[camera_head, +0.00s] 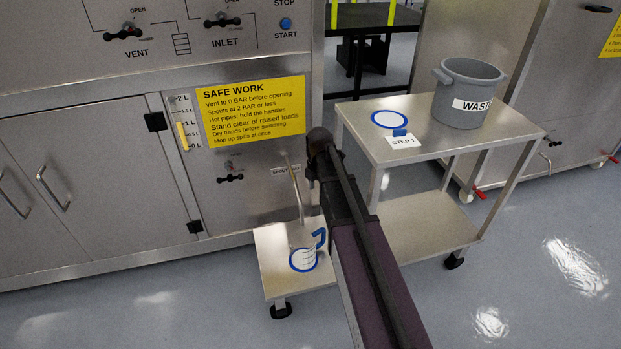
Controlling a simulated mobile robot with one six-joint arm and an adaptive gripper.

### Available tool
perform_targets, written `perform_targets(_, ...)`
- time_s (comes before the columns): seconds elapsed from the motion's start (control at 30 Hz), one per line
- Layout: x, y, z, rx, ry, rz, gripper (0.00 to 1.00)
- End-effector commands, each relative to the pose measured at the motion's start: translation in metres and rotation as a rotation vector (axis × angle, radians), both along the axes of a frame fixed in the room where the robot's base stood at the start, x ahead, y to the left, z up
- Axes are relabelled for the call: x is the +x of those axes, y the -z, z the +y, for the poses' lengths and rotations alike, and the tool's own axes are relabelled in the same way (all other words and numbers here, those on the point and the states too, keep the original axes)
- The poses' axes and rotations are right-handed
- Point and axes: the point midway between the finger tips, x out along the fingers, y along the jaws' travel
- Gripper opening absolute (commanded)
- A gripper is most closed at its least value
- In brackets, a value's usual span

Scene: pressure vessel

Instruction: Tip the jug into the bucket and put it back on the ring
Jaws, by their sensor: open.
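A clear jug (302,240) with a blue handle (320,238) stands upright on a low steel shelf (272,266), under a thin spout pipe (296,195). A blue and white round shape with marks shows at its base; I cannot tell any liquid level. A grey bucket (466,87) marked "WAST", partly cut off, stands on a steel trolley (423,112). An empty blue ring (389,119) lies left of it. My gripper (320,150) is the dark end of my arm, above and right of the jug, apart from it. It is open and empty; its fingers are hard to make out.
A steel cabinet with valves and a yellow safety sign (251,112) stands behind the jug. The trolley's lower shelf (425,225) is bare. Open floor lies in front.

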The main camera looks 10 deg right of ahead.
Motion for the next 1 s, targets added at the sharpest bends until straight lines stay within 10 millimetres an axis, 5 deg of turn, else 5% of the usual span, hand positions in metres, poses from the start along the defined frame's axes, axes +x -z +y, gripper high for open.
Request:
perform_targets(0.4, -0.004, -0.03, 0.008, 0.0, -0.025, 0.0, 0.67)
perform_targets(1.0, -0.004, -0.032, 0.008, 0.0, -0.026, 0.0, 0.67)
